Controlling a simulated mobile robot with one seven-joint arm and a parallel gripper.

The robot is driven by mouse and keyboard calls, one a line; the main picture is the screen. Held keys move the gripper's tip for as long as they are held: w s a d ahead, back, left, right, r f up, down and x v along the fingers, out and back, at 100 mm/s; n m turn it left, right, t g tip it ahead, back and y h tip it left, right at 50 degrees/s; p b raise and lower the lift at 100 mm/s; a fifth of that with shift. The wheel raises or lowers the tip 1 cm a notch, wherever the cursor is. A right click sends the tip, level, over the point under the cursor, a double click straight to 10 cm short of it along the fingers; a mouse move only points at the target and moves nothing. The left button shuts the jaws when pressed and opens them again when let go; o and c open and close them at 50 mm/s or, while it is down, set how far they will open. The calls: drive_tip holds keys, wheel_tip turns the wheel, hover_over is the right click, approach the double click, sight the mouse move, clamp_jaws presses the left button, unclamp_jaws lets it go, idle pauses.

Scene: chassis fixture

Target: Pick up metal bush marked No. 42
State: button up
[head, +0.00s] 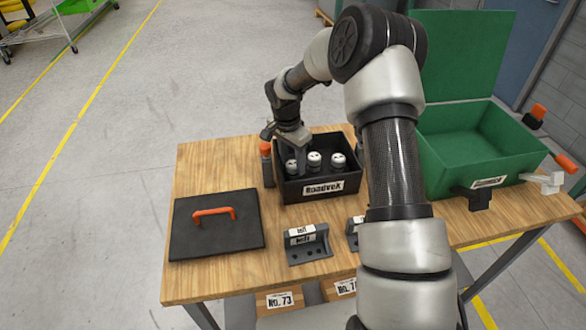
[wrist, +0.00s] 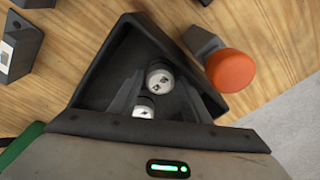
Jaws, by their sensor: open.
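In the head view, several metal bushes with pale tops, such as one in the middle (head: 314,159) and one at the right (head: 338,161), stand in a black open bin (head: 322,187). My gripper (head: 301,166) is open, pointing down into the left part of the bin. In the wrist view, one bush (wrist: 159,77) shows between the fingertips of my gripper (wrist: 160,84), and another bush (wrist: 145,108) is partly hidden nearer the gripper body. Their tops bear dark marks too small to read, so I cannot tell which is No. 42.
A black lid (head: 216,225) with an orange handle lies left on the wooden table (head: 200,160). An orange-topped clamp (head: 266,160) stands close to the bin's left side. Black brackets (head: 308,244) stand in front. A green open box (head: 470,150) is at the right.

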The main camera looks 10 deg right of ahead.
drive_tip(key=shift+f, duration=0.6)
drive_tip(key=c, duration=0.9)
drive_tip(key=shift+c, duration=0.4)
drive_tip(key=shift+r, duration=0.1)
